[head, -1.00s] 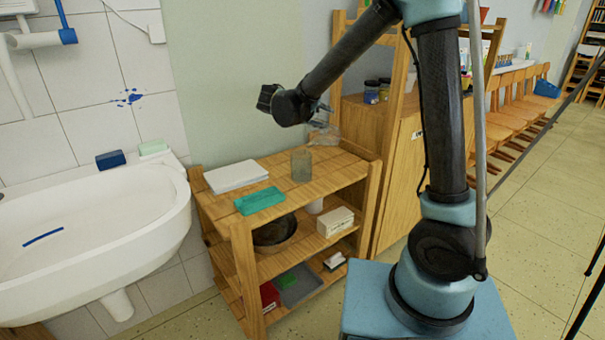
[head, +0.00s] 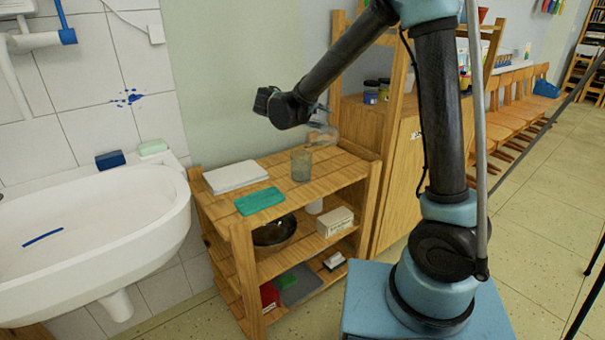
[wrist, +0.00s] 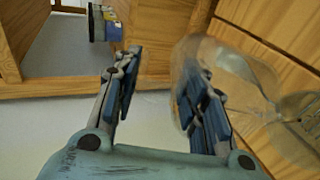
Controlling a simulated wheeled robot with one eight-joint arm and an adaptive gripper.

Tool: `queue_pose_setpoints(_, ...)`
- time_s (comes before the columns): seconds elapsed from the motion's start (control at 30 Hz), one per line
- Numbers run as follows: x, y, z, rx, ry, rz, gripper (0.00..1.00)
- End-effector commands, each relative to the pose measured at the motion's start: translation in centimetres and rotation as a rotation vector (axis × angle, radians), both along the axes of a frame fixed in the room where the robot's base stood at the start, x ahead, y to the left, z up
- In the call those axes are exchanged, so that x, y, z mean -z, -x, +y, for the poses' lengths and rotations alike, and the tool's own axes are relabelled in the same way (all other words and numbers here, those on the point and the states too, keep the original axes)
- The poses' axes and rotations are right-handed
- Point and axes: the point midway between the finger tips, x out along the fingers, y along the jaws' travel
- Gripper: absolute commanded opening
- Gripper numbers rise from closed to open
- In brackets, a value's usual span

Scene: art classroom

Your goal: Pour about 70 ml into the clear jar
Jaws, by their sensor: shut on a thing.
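A clear jar (head: 301,166) stands upright on the top board of a wooden shelf unit. It looks grey-green inside, but I cannot make out a liquid level. My gripper (head: 322,112) is above the jar, shut on a transparent vessel (head: 321,135). The vessel is tilted, with its lower part just above and to the right of the jar's mouth. In the wrist view the vessel (wrist: 262,85) lies on the right, around and behind the right finger of my gripper (wrist: 165,85). The liquid in it and any stream are too faint to tell.
A white paper stack (head: 236,176) and a green cloth or block (head: 260,201) lie left of the jar on the shelf unit (head: 330,177). A white sink (head: 110,220) is at left. A wooden cabinet (head: 400,180) stands close on the right.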

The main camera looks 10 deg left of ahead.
Motion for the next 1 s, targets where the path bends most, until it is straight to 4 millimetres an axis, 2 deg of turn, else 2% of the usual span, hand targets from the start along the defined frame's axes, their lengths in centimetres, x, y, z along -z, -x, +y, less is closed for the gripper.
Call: queue_pose_setpoints(1.0,-0.35,0.3,0.42,-0.002,0.028,-0.041,0.0)
